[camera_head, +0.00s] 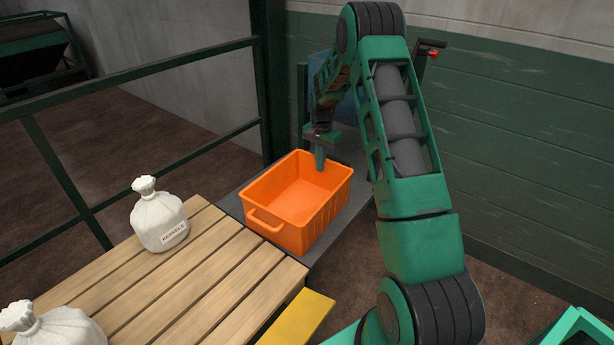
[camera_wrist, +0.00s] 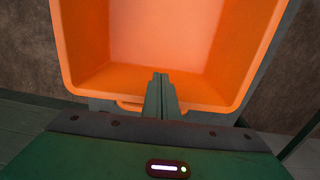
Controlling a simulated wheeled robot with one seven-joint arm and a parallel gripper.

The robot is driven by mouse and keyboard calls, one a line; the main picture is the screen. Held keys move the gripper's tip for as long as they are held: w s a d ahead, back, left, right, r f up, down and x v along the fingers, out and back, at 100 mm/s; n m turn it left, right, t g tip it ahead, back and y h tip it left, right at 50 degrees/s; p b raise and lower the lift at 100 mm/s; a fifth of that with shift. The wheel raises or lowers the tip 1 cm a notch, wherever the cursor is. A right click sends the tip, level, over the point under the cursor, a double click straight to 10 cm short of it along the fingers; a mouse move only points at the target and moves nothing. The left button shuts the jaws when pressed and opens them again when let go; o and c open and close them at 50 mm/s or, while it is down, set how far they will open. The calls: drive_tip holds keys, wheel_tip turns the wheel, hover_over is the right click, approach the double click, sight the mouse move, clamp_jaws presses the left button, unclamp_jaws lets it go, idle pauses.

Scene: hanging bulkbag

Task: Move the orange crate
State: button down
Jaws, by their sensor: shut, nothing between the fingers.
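The orange crate (camera_head: 315,222) is empty and upright on a dark grey platform, with a handle on its near-left end. In the wrist view the crate (camera_wrist: 226,60) fills the upper part, and a handle shows at its near rim. My gripper (camera_head: 320,168) points down at the crate's far end. In the wrist view my gripper's fingers (camera_wrist: 161,76) are together with nothing between them, and overlap the rim beside the handle. I cannot tell whether they touch the crate.
The grey platform (camera_head: 233,205) meets a slatted wooden pallet (camera_head: 205,275) at the front left. White sacks (camera_head: 159,222) stand on the pallet. A dark green railing (camera_head: 55,158) runs along the left. A yellow plank (camera_head: 298,318) lies at the front. A green wall rises behind.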

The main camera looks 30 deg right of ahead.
drive_tip(key=shift+w+d, duration=0.3)
drive_tip(key=shift+d, duration=0.3)
drive_tip(key=shift+w+d, duration=0.3)
drive_tip(key=shift+d, duration=0.3)
drive_tip(key=shift+a, duration=0.15)
drive_tip(key=s+a+r, duration=0.1)
drive_tip(key=a+r, duration=0.2)
drive_tip(key=r, duration=0.7)
drive_tip(key=shift+s+a, duration=0.15)
drive_tip(key=shift+s, duration=0.2)
